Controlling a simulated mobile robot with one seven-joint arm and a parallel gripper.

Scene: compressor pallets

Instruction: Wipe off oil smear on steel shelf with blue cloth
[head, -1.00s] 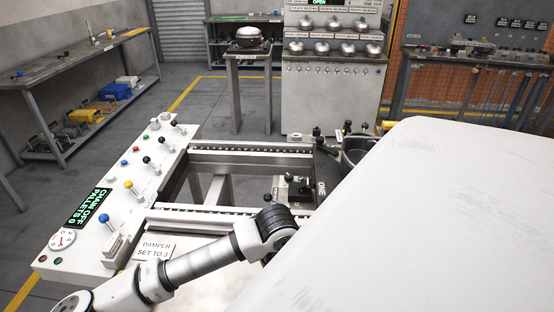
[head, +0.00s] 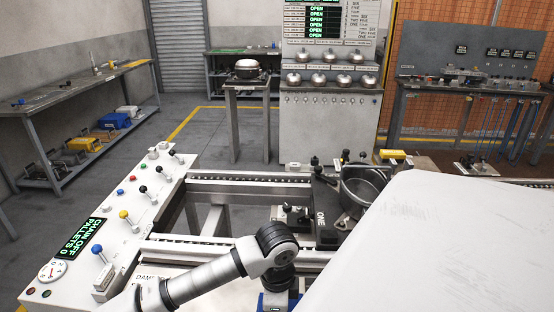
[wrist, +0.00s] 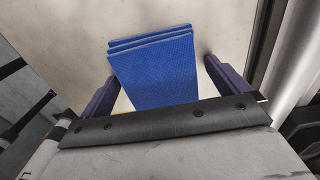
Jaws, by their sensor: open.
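The blue cloth (wrist: 152,72) shows in the wrist view as a folded, layered stack on a pale flat surface (wrist: 70,30). My gripper (wrist: 163,69) is open, with one dark finger on each side of the cloth and a gap at the right finger. I cannot tell whether the left finger touches it. In the head view, a bit of blue (head: 275,302) shows below my wrist at the bottom edge, and the fingers are hidden there. I cannot make out an oil smear or tell which surface is the steel shelf.
A control panel (head: 115,230) with knobs and levers stands left of my arm. A conveyor frame (head: 250,177) with a dark pot (head: 365,185) lies beyond it. A large white surface (head: 450,240) fills the lower right and blocks the view.

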